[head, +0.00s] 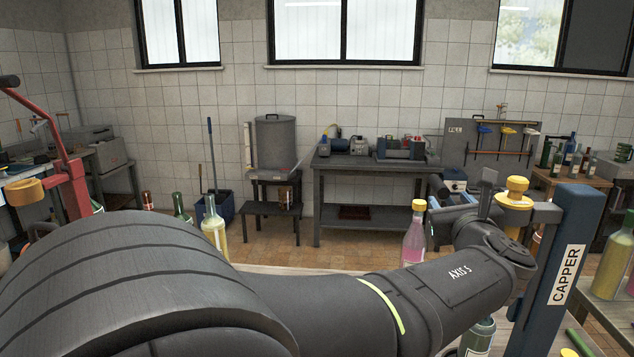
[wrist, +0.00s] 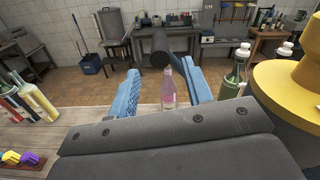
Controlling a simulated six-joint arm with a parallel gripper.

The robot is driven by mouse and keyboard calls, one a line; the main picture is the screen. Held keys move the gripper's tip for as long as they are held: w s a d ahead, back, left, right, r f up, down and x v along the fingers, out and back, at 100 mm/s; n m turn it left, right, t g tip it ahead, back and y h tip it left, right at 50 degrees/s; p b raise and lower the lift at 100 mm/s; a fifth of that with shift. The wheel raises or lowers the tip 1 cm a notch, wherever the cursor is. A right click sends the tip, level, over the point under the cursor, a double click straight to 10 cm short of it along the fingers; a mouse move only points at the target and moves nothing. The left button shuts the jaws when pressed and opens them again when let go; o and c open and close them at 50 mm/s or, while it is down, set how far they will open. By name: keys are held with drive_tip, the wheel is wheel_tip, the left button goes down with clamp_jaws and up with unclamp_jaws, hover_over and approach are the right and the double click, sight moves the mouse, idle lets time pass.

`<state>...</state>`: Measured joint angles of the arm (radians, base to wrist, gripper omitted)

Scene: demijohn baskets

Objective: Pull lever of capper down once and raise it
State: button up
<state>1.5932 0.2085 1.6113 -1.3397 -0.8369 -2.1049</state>
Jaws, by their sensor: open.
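The capper (head: 565,275) is a blue post with a label at the right of the head view, with a yellow head piece (head: 517,192) beside its top. A large yellow part (wrist: 290,95) fills the right edge of the wrist view. My gripper (wrist: 162,68) is open, its two blue fingers apart. A dark bar with a rounded black end (wrist: 160,60), which looks like the capper's lever, shows between the fingertips; I cannot tell whether it touches them. In the head view my arm hides most of the gripper and the lower capper.
A pink bottle (head: 413,235) stands behind my arm. A green bottle (wrist: 232,75) stands close right of the fingers. Several bottles (wrist: 35,100) are at the wrist view's left. A red-armed machine (head: 70,185) stands at the far left. A dark workbench (head: 365,163) is against the back wall.

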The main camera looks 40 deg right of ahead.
sight(441, 188)
drive_tip(key=x, duration=0.7)
drive_tip(key=shift+w+d, duration=0.2)
drive_tip(key=shift+w, duration=0.05)
clamp_jaws()
